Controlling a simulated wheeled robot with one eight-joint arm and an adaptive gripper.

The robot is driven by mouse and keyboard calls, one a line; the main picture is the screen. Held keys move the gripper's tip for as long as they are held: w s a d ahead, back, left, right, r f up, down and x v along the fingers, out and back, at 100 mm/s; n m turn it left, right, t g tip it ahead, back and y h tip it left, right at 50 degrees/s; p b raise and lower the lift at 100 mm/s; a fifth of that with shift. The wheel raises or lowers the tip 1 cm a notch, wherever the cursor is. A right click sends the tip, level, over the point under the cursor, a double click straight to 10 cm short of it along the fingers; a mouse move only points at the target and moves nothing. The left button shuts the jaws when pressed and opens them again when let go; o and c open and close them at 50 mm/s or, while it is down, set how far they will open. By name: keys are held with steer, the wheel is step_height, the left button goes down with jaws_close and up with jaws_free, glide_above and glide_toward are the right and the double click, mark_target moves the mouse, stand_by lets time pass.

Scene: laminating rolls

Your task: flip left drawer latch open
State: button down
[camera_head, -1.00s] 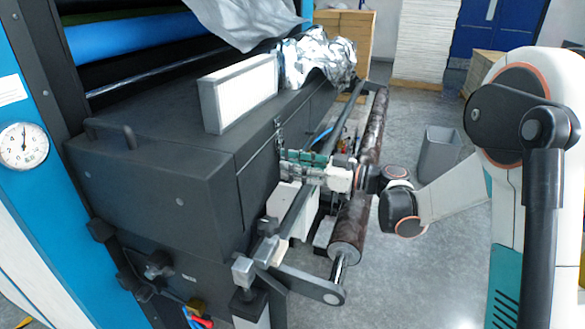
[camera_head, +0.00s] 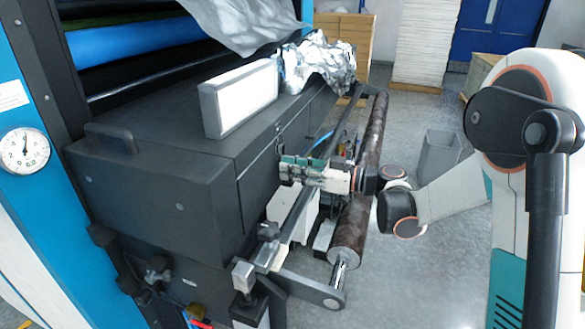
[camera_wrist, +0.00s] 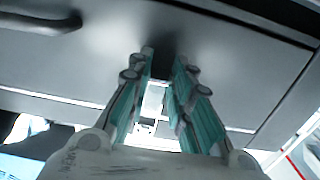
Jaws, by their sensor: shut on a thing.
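My gripper (camera_head: 283,170) reaches in from the right, with its teal-padded fingertips at the front face of the dark grey machine housing (camera_head: 215,145). In the wrist view my gripper (camera_wrist: 164,58) points at a smooth grey panel (camera_wrist: 225,60), and its two fingers stand a small gap apart. A small pale metallic piece (camera_wrist: 154,98) shows between the fingers. It looks like the left drawer latch, and my gripper is shut on it. The fingers cover most of it, so I cannot tell its angle.
A long brown roll (camera_head: 350,232) and a bar run along the housing front, just below and beside my gripper. A white box (camera_head: 240,97) and crumpled foil (camera_head: 318,62) lie on top. A grey bin (camera_head: 438,155) stands on open floor to the right.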

steer(key=d+r+g+h+p, duration=0.1)
steer(key=r+g+h+p, duration=0.1)
steer(key=r+h+p, duration=0.2)
steer(key=s+d+r+g+h+p, duration=0.1)
steer(key=d+r+g+h+p, duration=0.1)
steer(key=h+p, duration=0.8)
steer(key=shift+r+g+h+p, duration=0.4)
steer(key=shift+r+g+p, duration=0.3)
steer(key=shift+r+p, duration=0.4)
steer(key=shift+f, duration=0.1)
steer(key=c, duration=1.4)
jaws_free()
steer(key=shift+c, duration=0.2)
step_height(320, 180, up, 12)
steer(key=d, duration=0.1)
steer(key=shift+s+d, duration=0.35)
steer(key=shift+d, duration=0.05)
